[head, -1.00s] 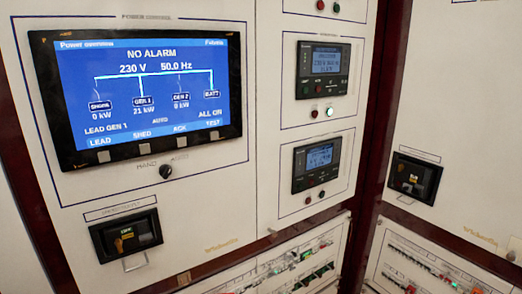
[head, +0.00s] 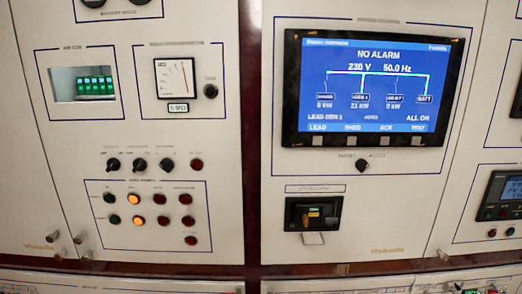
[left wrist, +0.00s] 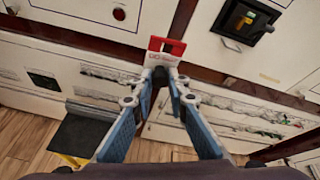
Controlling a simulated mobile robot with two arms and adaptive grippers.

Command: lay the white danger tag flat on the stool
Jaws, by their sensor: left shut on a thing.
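My left gripper (left wrist: 163,76) is shut on a danger tag (left wrist: 163,59), seen in the left wrist view. The tag has a red upper part with an opening and a white lower strip with red lettering. It sticks out beyond the fingertips, in front of the cabinet and apart from the stool. A stool (left wrist: 84,134) with a dark grey top and a yellow leg stands on the floor at the lower left of the left wrist view; part of it is hidden behind my gripper. Neither gripper nor the stool shows in the head view.
White switchboard panels fill the head view. A blue display (head: 365,84) is at upper right, with a black breaker unit (head: 313,213) below it. Several knobs and lamps (head: 151,215) are at left. Bare wooden floor (left wrist: 25,130) lies around the stool.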

